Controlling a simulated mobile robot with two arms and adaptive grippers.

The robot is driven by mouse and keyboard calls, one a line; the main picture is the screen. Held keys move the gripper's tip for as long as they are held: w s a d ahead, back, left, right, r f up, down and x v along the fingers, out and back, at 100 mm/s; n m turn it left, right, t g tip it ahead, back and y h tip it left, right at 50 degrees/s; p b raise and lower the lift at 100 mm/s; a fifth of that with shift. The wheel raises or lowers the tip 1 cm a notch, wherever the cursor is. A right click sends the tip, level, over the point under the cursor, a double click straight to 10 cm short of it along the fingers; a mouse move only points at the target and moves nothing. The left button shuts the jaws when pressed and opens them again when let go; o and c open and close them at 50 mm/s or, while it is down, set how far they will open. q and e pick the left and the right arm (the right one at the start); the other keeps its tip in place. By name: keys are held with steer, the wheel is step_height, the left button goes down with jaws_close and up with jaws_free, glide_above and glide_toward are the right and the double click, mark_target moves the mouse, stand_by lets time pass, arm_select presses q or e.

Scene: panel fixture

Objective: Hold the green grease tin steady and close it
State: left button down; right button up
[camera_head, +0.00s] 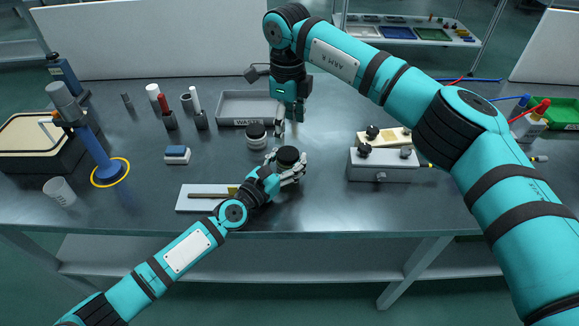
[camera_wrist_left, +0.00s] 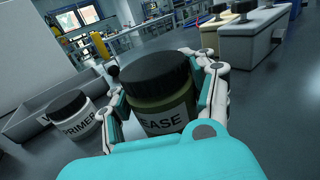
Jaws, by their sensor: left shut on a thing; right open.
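The green grease tin (camera_wrist_left: 165,112) has a white label, partly visible as "EASE", and a black lid (camera_wrist_left: 155,74) on top. I cannot tell whether the lid is fully seated. In the head view the black lid (camera_head: 288,155) shows, with most of the tin's body hidden by fingers. My left gripper (camera_head: 288,168) is shut around the tin's body, with fingers on both sides in the left wrist view (camera_wrist_left: 160,105). My right gripper (camera_head: 288,122) is open and empty, pointing down behind the tin and apart from it.
A primer tin (camera_head: 256,137) with a dark lid stands left of and behind the grease tin. A grey "WASTE" tray (camera_head: 245,122) lies behind it. A white fixture box (camera_head: 382,168) stands to the right. A white board (camera_head: 200,205) lies at front left. The front right tabletop is clear.

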mark_target(288, 153)
steer(key=shift+f, duration=4)
steer(key=c, duration=1.2)
steer(key=m, duration=0.3)
steer(key=shift+c, duration=0.2)
steer(key=o, duration=1.3)
steer(key=shift+r, duration=2.25)
steer(key=o, duration=0.6)
steer(key=shift+c, duration=0.2)
